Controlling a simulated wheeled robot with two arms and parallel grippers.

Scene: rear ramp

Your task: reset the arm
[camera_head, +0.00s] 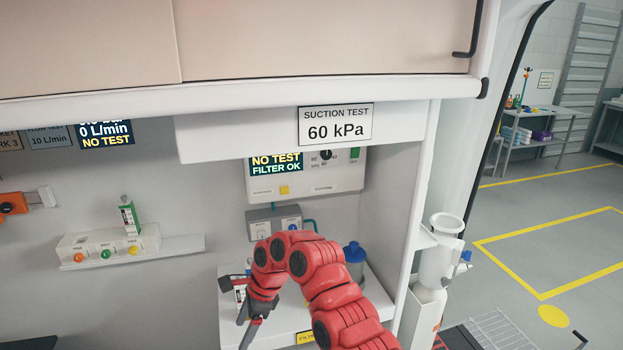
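My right arm (335,300), red with black joint caps, comes in from the bottom right and bends over in front of the suction test bay. Its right gripper (247,325) points down at the bay's left front, by a small white and red item (240,287) that is partly hidden. The dark fingers are seen edge-on, and I cannot tell whether they are open or shut or touch that item. My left gripper is not in view.
The suction panel (345,172) reads "NO TEST FILTER OK" under a "60 kPa" sign (336,125). A blue-lidded jar (355,255) stands on the bay shelf (385,302) behind my arm. A rack with coloured buttons (108,250) is left. Open floor (550,235) lies right.

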